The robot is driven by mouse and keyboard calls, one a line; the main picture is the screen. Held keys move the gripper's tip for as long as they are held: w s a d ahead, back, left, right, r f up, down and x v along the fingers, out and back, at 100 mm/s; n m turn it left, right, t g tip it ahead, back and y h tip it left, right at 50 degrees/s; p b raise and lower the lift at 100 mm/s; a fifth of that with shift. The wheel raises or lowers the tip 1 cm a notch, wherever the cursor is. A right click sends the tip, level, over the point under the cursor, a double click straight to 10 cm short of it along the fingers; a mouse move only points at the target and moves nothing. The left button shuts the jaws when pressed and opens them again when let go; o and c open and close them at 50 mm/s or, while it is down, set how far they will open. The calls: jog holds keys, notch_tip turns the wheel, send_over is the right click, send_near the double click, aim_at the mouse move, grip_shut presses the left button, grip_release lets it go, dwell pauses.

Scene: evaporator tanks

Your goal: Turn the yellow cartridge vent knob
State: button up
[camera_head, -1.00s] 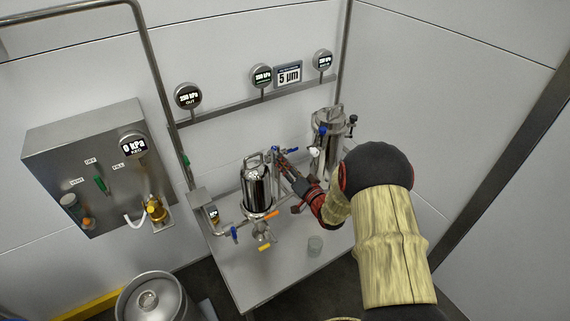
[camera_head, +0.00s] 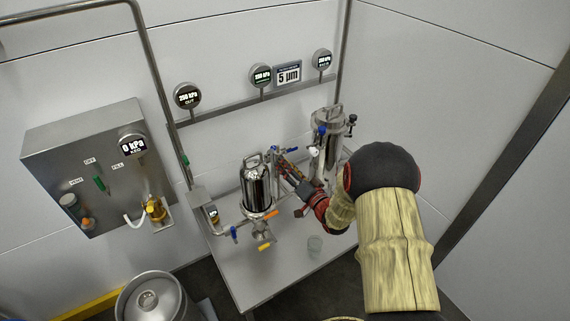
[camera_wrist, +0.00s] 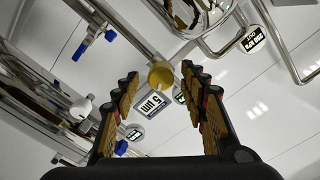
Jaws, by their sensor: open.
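In the wrist view, a round yellow knob (camera_wrist: 161,75) shows in line with the gap between the two fingers of my gripper (camera_wrist: 161,82). The fingers stand apart on either side of it, and I see no clear contact. In the head view my gripper (camera_head: 287,164) is at the right of the shiny steel cartridge housing (camera_head: 256,188), near its upper piping. I cannot make out the yellow knob in the head view; my gripper or the piping may hide it.
Blue-handled valves show in the wrist view (camera_wrist: 79,51), close to pipes. A second steel housing (camera_head: 328,145) stands right of my gripper. Gauges (camera_head: 187,95) line the wall.

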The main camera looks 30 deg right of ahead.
jog(key=s, duration=1)
jog(key=shift+w+d, duration=0.1)
jog(key=shift+d, duration=0.05)
